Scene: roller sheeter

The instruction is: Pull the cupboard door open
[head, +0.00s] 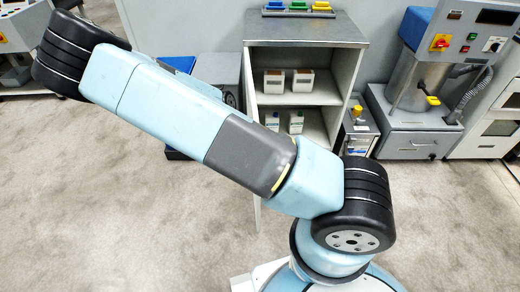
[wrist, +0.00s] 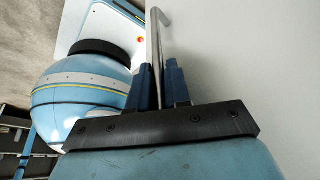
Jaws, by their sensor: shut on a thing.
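The cupboard (head: 352,55) is grey and stands at the top middle of the head view. Its door (head: 249,88) is swung out on the left side, seen nearly edge-on, and the shelves inside show. My arm covers part of the door. In the wrist view the door is the broad pale panel (wrist: 245,60) on the right. A metal bar handle (wrist: 154,45) runs along it. My gripper (wrist: 160,72) has its dark blue fingers on either side of the handle and is shut on it. The gripper does not show in the head view.
White containers (head: 288,80) stand on the cupboard's shelves. Yellow, green and blue items (head: 298,6) lie on its top. A grey machine (head: 415,85) stands to the right, with a small box unit (head: 359,130) between. The floor (head: 130,210) at the left front is clear.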

